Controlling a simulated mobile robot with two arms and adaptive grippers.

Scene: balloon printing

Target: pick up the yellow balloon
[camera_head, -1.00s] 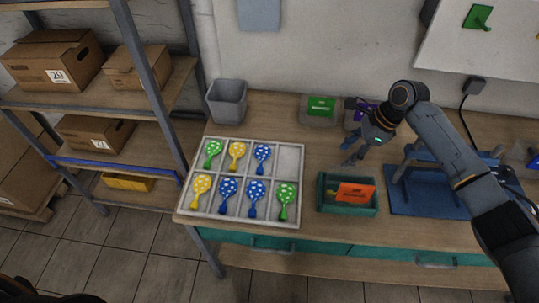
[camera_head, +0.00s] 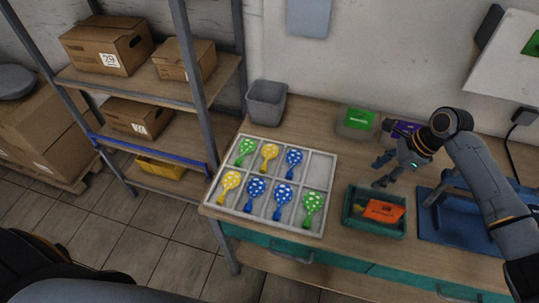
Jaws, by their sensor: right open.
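Two yellow balloons with white dots lie in the white compartment tray (camera_head: 322,170). One yellow balloon (camera_head: 269,156) is in the back row, second from the left. The other yellow balloon (camera_head: 230,185) is in the front row at the left end. Green and blue dotted balloons fill most other compartments; the back right compartment is empty. My right gripper (camera_head: 380,174) is open and empty. It hangs above the table to the right of the tray, apart from the balloons. My left gripper is not in view.
A grey bin (camera_head: 267,103) stands behind the tray. A green box (camera_head: 375,222) holding an orange item is right of the tray. A blue stand (camera_head: 462,222) is further right. A metal shelf with cardboard boxes (camera_head: 107,45) stands at the left.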

